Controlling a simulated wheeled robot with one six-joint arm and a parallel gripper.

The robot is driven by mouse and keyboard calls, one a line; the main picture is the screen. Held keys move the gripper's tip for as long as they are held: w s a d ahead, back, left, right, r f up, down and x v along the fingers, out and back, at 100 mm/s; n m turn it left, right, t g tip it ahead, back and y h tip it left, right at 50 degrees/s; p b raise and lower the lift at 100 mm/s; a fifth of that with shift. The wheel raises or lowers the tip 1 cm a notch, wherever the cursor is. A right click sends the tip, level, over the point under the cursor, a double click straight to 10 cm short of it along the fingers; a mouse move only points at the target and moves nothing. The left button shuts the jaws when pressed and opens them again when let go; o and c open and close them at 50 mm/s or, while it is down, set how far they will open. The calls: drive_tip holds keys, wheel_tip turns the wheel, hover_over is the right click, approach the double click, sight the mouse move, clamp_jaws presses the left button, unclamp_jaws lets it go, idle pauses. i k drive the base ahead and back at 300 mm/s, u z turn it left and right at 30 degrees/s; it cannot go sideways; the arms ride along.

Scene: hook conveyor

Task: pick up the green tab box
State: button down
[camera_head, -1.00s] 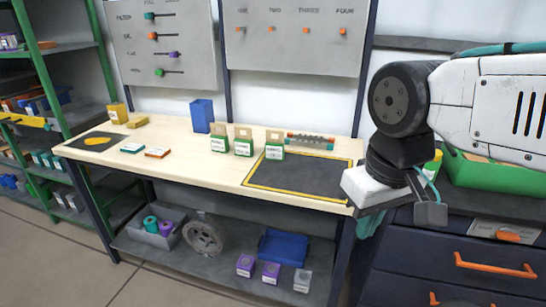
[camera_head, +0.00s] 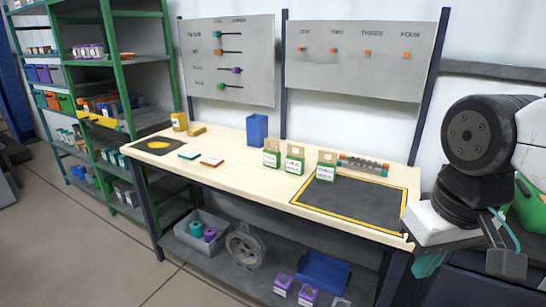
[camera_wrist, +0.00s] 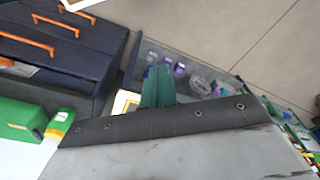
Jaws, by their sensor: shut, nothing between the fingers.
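Three upright boxes with green lower parts, white labels and tan cardboard tops stand in a row on the wooden workbench (camera_head: 235,165): a left box (camera_head: 271,155), a middle box (camera_head: 295,161) and a right box (camera_head: 326,166). I cannot tell which one is meant by the green tab box. My gripper (camera_head: 428,265) is beyond the bench's right end, well apart from the boxes, with its teal fingers pointing down. In the wrist view, the teal fingers (camera_wrist: 157,88) are together and empty. The row of boxes is not clear in that view.
A black mat with a yellow border (camera_head: 352,203) lies right of the boxes. Green shelving (camera_head: 113,70) is at left. Dark drawers (camera_wrist: 60,45) show in the wrist view.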

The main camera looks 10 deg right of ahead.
sight(271, 156)
drive_tip(key=z, duration=0.05)
drive_tip(key=k, duration=0.5)
drive_tip(key=u, duration=1)
drive_tip(key=i, duration=1.45)
drive_tip(key=z, duration=0.6)
drive_tip(key=i, duration=0.9)
drive_tip(key=z, duration=0.85)
